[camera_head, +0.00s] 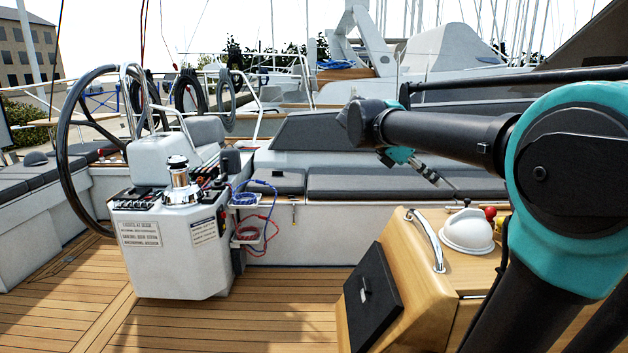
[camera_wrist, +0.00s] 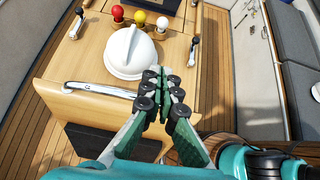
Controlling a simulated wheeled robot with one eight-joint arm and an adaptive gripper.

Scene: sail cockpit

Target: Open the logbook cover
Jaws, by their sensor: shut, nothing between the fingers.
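No object is clearly readable as the logbook. A dark blue flat thing (camera_wrist: 158,4) at the top edge of the wrist view lies on the wooden table and may be the logbook. It is cut off by the frame, so I cannot tell whether its cover is open. In the head view, my arm hides that part of the table. My gripper (camera_head: 452,190) is above the table and points down to the right. In the wrist view my gripper (camera_wrist: 165,78) has its fingers together and empty, beside the white dome and apart from the blue thing.
The wooden table (camera_wrist: 85,55) carries a white dome with a raised grip (camera_wrist: 130,52) and red (camera_wrist: 117,12), yellow (camera_wrist: 139,17) and white (camera_wrist: 162,22) knobs. A metal handrail (camera_head: 426,240) runs along its edge above a black panel (camera_head: 372,300). Deck at left is clear.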

